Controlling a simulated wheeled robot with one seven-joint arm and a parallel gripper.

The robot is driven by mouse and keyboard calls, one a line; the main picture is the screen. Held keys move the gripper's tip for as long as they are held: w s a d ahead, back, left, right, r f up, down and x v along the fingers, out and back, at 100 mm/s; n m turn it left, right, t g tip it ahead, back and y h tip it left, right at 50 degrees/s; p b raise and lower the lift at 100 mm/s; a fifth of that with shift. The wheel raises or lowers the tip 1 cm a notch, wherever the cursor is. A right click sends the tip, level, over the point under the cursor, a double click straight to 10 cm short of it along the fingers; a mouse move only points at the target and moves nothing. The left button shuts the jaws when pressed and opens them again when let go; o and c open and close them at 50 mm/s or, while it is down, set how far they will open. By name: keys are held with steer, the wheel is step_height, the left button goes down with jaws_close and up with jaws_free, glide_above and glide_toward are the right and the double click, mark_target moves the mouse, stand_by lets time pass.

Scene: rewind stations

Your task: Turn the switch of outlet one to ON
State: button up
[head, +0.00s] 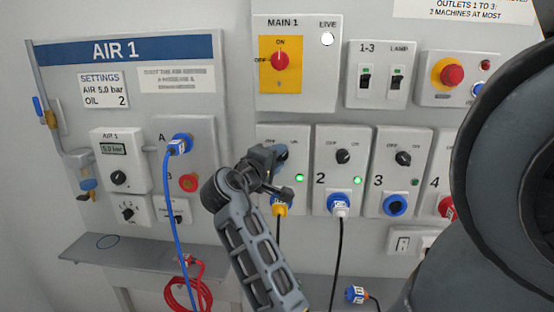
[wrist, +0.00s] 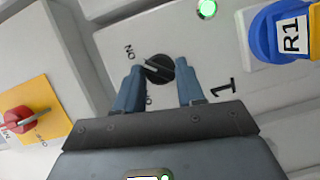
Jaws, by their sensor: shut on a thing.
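The switch of outlet one is a round black knob (wrist: 160,69) on a light grey panel marked 1, with ON and OFF printed beside it. Its pale mark lies toward the left in the wrist view, nearer the ON print than the OFF print. My gripper (wrist: 158,84) has a blue-grey finger on each side of the knob and is shut on it. In the head view my gripper (head: 278,157) covers most of this switch. A green lamp (wrist: 206,8) is lit on the panel; it also shows in the head view (head: 299,178).
The red MAIN 1 switch (head: 280,61) is above.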

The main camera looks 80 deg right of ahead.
steer(key=shift+m, duration=0.5)
steer(key=o, duration=1)
steer(key=shift+b+v, duration=0.55)
steer(key=shift+v, duration=3.3)
steer(key=shift+r, duration=0.15)
